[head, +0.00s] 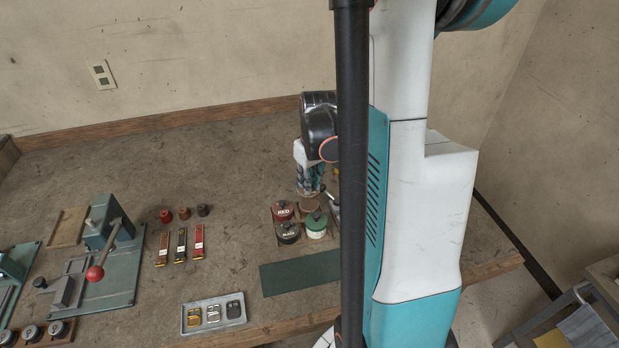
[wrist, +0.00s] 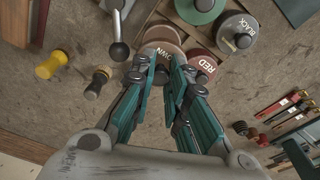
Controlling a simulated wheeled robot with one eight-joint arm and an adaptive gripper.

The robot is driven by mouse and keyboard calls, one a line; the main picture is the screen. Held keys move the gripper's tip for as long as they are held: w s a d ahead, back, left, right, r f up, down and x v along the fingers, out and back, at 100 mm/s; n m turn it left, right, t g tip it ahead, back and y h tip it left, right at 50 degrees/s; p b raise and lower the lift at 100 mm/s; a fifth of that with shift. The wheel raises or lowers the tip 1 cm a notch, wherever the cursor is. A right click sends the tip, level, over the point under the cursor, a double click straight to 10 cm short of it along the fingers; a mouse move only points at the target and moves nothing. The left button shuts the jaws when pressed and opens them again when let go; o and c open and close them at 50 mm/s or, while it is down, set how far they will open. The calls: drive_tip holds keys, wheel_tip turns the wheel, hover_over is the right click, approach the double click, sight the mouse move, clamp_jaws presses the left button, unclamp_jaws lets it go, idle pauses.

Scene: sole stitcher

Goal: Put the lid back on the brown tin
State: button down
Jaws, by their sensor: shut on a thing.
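My gripper (head: 309,187) points down over the back right of a small wooden rack. Its two fingers (wrist: 164,66) are shut on the brown lid (wrist: 166,48), whose lettering is partly covered by the fingers. The lid also shows in the head view (head: 309,203) just under the gripper. In the wrist view a paler brown round edge, seemingly the brown tin (wrist: 159,33), shows just beyond the lid. I cannot tell whether lid and tin touch; most of the tin is hidden.
The red tin (head: 283,211), black tin (head: 288,233) and green tin (head: 316,224) stand close by in the rack. A ball-ended metal lever (wrist: 119,50) and a yellow spool (wrist: 50,66) are left in the wrist view. A green mat (head: 300,272) lies in front.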

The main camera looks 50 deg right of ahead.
drive_tip(key=shift+f+b, duration=2)
drive_tip(key=shift+f, duration=0.85)
drive_tip(key=shift+f+b, duration=0.15)
drive_tip(key=shift+b, duration=0.35)
idle(0.5)
drive_tip(key=c, duration=1)
unclamp_jaws()
drive_tip(key=shift+r+p, duration=2.55)
drive_tip(key=shift+r, duration=1)
